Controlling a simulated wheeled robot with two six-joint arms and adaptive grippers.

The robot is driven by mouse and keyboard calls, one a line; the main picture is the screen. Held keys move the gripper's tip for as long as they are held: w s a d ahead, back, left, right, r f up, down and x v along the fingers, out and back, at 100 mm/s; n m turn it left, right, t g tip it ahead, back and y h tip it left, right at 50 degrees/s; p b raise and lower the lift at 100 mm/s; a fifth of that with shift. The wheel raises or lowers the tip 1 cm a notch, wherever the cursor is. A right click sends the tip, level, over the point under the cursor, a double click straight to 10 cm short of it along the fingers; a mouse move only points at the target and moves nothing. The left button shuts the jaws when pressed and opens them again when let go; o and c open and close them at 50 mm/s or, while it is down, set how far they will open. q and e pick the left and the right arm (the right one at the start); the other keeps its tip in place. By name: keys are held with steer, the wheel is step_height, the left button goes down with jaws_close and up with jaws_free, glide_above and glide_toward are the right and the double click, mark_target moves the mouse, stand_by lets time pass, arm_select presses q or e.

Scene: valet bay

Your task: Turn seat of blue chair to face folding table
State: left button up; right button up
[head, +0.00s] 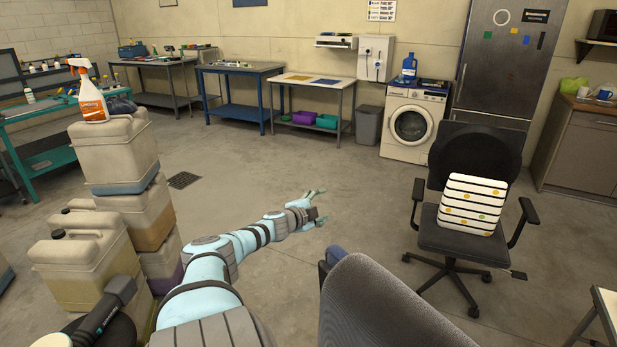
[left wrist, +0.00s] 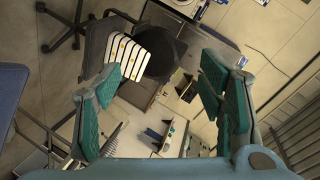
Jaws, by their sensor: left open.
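The blue chair (head: 385,308) shows at the bottom centre of the head view. I see the back of its grey-blue backrest and a bit of bluer cloth at its left; its base is cut off. A blue padded surface (left wrist: 10,92) at the left edge of the left wrist view is probably part of it. A pale table corner with a slim leg (head: 606,304), probably the folding table, shows at the lower right. My left gripper (head: 322,206) is open and empty, beyond the chair and apart from it. Its open fingers (left wrist: 165,100) frame the left wrist view.
A black swivel chair (head: 455,240) with a striped cushion (head: 471,206) stands at the right. Stacked jerrycans (head: 118,150) with a spray bottle (head: 88,95) stand close at the left. Workbenches, a washing machine (head: 412,125) and a fridge line the back. The middle floor is clear.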

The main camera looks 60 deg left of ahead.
arm_select(q)
steer(key=s+d+f+n+g, duration=0.1)
steer(key=s+f, duration=0.3)
steer(key=f, duration=0.5)
steer(key=shift+s+d+n+g+p, duration=0.25)
steer(key=shift+d+n+g+p, duration=0.15)
steer(key=shift+g, duration=0.3)
steer(key=shift+a, duration=0.1)
